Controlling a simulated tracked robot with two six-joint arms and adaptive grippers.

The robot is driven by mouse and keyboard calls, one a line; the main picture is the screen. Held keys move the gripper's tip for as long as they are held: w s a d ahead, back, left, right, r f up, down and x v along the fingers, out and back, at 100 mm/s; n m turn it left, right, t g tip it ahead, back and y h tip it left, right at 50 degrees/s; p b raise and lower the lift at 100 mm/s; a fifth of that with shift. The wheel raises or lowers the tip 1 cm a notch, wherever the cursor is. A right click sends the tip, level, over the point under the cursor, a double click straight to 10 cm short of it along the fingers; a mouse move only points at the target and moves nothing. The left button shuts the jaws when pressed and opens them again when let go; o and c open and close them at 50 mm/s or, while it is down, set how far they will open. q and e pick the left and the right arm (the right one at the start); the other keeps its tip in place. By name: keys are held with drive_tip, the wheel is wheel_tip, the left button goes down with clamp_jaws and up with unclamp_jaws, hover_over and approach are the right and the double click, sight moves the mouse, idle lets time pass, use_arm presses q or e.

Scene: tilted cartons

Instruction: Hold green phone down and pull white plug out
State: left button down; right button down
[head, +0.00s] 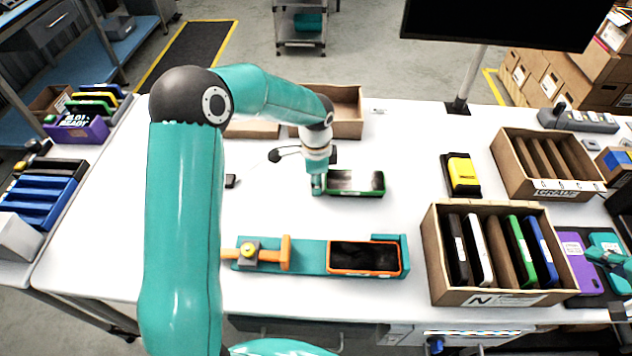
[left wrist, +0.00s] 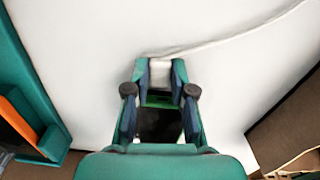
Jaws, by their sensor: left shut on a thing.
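The green phone (head: 369,192), with a dark face, lies on the white table near the middle. My left gripper (head: 318,190) reaches down at its left end. In the left wrist view, the white plug (left wrist: 160,73) is between the fingertips of my left gripper (left wrist: 160,80), which is shut on it. A green edge of the phone (left wrist: 158,100) shows right beside the plug; whether the plug is seated is hidden. A white cable runs from the plug to the upper right. My right gripper (head: 607,262) is at the right edge, far from the phone; its jaws are unclear.
A teal fixture (head: 313,256) with an orange-framed dark pocket and an orange clamp stands in front. A carton (head: 498,297) of upright phones and another carton (head: 545,190) stand right. A yellow-black block (head: 461,174) lies between. Table left of the phone is mostly clear.

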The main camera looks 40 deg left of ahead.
drive_tip(key=w+a+r+n, duration=0.1)
drive_tip(key=a, duration=0.3)
drive_tip(key=w+a+r+n, duration=0.1)
drive_tip(key=a+n, duration=0.1)
drive_tip(key=a, duration=0.3)
drive_tip(key=w+a+r+n, duration=0.1)
drive_tip(key=a, duration=0.3)
drive_tip(key=shift+w+a+r+g+y, duration=0.15)
drive_tip(key=shift+g+y, duration=0.25)
drive_tip(key=a+r+n+g, duration=0.15)
drive_tip(key=a+n, duration=0.25)
drive_tip(key=a, duration=0.8)
drive_tip(key=n+g, duration=0.1)
drive_tip(key=n, duration=0.7)
hover_over(367, 177)
drive_tip(key=d, duration=0.1)
drive_tip(key=shift+s+d+f+h, duration=0.1)
drive_tip(key=shift+s+f+h, duration=0.1)
drive_tip(key=shift+f, duration=0.4)
drive_tip(key=shift+s+d+f+h, duration=0.1)
drive_tip(key=shift+s+f+h, duration=0.1)
drive_tip(key=shift+f, duration=0.35)
drive_tip(key=shift+w+f, duration=0.1)
drive_tip(key=shift+f, duration=2.8)
drive_tip(key=shift+f, duration=0.9)
